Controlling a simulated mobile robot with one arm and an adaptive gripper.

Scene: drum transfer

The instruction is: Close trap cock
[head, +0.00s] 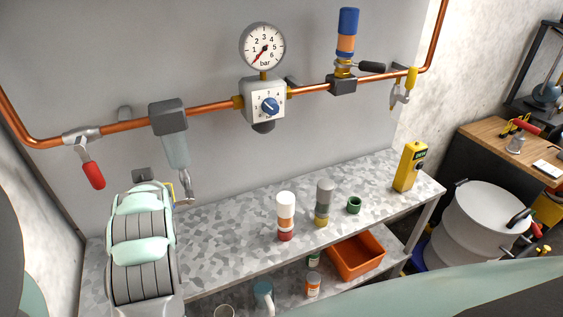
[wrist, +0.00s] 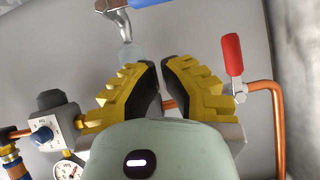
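The trap is a grey block (head: 168,117) on the copper pipe with a clear bowl (head: 176,150) below it. The metal trap cock (head: 186,188) hangs under the bowl. In the wrist view, the cock (wrist: 120,20) is at the top, with its blue handle (wrist: 160,2) pointing right and cut by the edge. My gripper (wrist: 161,64) has yellow fingers with black pads. They stand a narrow gap apart, with nothing visible between them. The bowl's end shows beyond the left finger. In the head view, my arm hides most of the gripper, left of the cock.
A red-handled valve (head: 92,173) hangs left of the trap. A regulator (head: 264,103) with a blue knob and a pressure gauge (head: 262,46) sits to its right. The speckled bench (head: 240,215) below carries bottles (head: 285,215), a green cup (head: 354,205) and a yellow device (head: 410,166).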

